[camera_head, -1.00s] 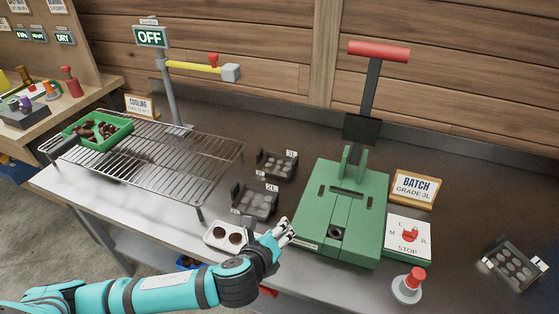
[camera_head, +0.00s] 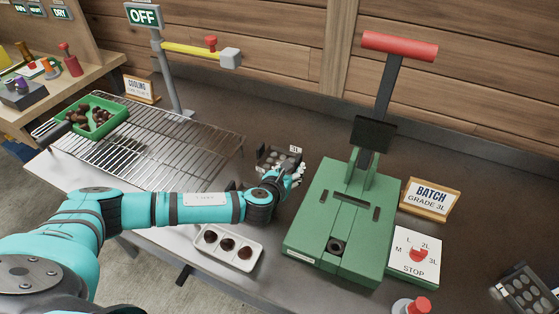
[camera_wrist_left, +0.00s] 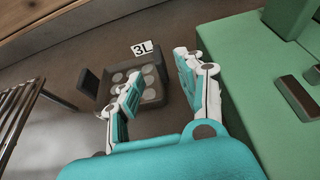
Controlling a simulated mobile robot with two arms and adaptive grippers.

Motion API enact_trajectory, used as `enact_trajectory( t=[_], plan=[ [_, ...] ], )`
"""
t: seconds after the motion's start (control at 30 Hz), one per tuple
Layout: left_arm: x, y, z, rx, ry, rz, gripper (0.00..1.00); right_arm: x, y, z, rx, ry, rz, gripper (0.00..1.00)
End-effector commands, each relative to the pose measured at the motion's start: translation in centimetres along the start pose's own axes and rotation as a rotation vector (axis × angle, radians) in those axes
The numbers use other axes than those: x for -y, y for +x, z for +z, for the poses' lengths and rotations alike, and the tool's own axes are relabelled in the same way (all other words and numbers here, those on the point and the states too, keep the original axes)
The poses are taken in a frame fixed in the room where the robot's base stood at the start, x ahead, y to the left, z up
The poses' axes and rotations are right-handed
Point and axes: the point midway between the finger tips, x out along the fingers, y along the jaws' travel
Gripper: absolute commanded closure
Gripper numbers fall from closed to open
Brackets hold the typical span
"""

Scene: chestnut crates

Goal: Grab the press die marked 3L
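The press die marked 3L (camera_head: 268,157) is a dark tray with round cavities and a white 3L tag, standing on the counter between the wire rack and the green press. In the left wrist view the die (camera_wrist_left: 153,95) lies ahead, its 3L tag facing me. My left gripper (camera_head: 293,176) is at the near right side of the die. In the wrist view its fingers (camera_wrist_left: 160,72) are spread apart with nothing between them; the left finger covers part of the die. I cannot tell whether they touch. My right gripper is not in view.
The green press (camera_head: 335,225) stands close to the right of my gripper. The wire rack (camera_head: 185,150) is to the left, with a green tray (camera_head: 118,117) of chestnuts on it. A white tray (camera_head: 205,243) with chestnuts lies in front. Another die (camera_head: 530,290) is at far right.

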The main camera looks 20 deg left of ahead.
Motion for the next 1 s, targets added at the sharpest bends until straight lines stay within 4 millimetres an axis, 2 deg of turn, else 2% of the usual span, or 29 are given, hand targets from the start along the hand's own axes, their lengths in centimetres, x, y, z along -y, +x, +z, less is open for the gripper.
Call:
enact_trajectory(
  t=[0.13,0.27,0.43,0.7,1.0],
  plan=[
    [0.1,1.9,0.0,0.000,-0.001,-0.001,0.62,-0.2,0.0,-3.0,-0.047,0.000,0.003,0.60],
    [0.0,2.5,0.0,-0.001,-0.001,0.000,0.62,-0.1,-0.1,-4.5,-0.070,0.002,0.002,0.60],
    [-0.1,4.1,0.4,0.001,0.000,0.001,0.62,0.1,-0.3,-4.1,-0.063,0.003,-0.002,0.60],
    [-0.2,7.3,0.3,0.000,0.000,0.000,0.62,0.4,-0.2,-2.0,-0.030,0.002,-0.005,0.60],
    [-0.2,7.6,0.3,-0.001,-0.001,0.000,0.62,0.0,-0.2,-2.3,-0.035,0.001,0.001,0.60]
  ],
)
